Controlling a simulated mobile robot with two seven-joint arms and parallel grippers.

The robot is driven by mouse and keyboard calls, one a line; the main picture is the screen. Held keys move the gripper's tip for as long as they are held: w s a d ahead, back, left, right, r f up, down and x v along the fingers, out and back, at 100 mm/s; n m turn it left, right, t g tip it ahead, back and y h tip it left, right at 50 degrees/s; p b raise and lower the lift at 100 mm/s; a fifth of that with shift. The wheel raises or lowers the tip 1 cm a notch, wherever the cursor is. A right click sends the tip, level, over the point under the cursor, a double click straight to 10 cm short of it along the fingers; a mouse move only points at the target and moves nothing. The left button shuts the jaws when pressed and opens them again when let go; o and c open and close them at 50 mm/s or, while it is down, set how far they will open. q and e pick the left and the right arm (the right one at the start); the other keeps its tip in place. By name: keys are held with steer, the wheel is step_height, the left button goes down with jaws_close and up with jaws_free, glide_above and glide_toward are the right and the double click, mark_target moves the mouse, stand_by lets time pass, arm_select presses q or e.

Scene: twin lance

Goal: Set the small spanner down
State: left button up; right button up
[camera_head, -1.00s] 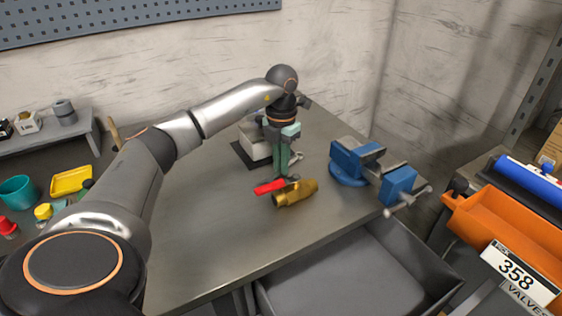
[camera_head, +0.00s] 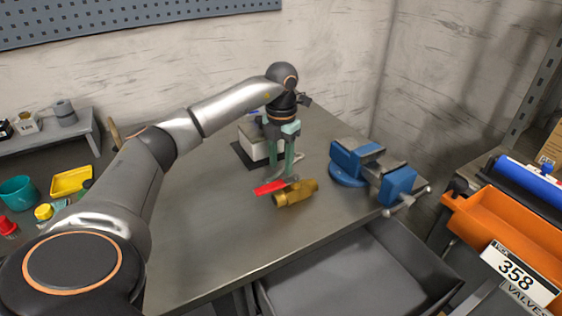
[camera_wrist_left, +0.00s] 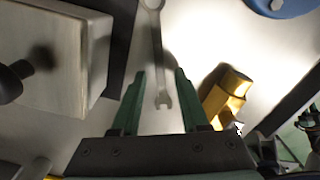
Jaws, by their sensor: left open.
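The small spanner (camera_wrist_left: 157,55) is grey metal and lies on the grey bench top, its open jaw pointing toward my left gripper in the left wrist view. In the head view only part of the spanner (camera_head: 298,157) shows, just behind my fingers. My left gripper (camera_head: 281,170) points down over the bench with its green fingers apart. In the left wrist view my left gripper (camera_wrist_left: 160,75) has one finger on each side of the spanner, with a gap on both sides. My right gripper is not in view.
A brass valve (camera_head: 296,193) with a red lever (camera_head: 270,187) lies just in front of the gripper. A blue vice (camera_head: 372,172) stands to the right. A pale block on a dark base (camera_head: 252,143) is behind left. An open drawer (camera_head: 360,275) is below the front edge.

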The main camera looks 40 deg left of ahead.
mark_target(281, 171)
arm_select(q)
step_height(281, 171, up, 12)
steer(key=p, duration=0.2)
steer(key=shift+f, duration=0.2)
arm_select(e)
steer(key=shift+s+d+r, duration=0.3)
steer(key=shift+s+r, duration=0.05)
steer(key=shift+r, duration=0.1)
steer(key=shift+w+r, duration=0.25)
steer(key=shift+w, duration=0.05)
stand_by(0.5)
